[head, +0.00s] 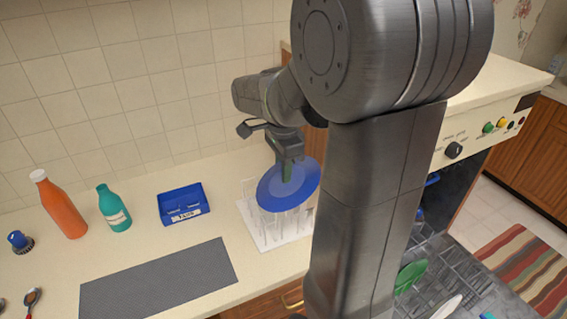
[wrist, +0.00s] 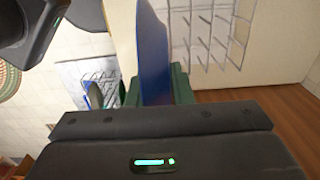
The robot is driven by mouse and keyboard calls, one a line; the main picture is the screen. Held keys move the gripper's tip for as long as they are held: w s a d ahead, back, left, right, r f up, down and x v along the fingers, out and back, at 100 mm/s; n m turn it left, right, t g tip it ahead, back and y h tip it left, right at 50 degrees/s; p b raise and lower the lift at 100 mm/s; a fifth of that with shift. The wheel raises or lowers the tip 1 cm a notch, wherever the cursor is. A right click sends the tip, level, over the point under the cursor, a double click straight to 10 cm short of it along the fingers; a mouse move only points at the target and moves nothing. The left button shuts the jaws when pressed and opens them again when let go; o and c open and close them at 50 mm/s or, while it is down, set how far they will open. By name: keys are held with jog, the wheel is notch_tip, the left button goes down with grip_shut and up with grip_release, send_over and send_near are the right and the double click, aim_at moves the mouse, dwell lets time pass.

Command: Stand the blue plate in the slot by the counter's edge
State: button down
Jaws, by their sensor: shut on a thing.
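The blue plate (head: 290,185) is tilted in the head view, above a white dish rack (head: 262,229) with upright prongs. My gripper (head: 289,171) is shut on the plate's upper edge from above. In the wrist view the plate (wrist: 153,55) shows edge-on between the green fingers (wrist: 155,88). The rack's prongs (wrist: 215,30) show to the right of the plate there. The plate hides part of the rack in the head view, and my arm covers the area to its right. I cannot tell whether the plate touches the rack or sits in a slot.
A grey mat (head: 160,280) lies left of the rack. A blue caddy (head: 184,204), a teal bottle (head: 114,208) and an orange bottle (head: 60,206) stand along the wall. An open dishwasher with a green plate (head: 410,276) is at lower right.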

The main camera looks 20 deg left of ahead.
aim_at(283, 196)
jog(key=shift+f+b, duration=3.35)
jog(key=shift+f, duration=1.4)
jog(key=c, duration=1.2)
grip_release()
notch_tip(283, 196, up, 14)
jog(key=shift+f, duration=0.1)
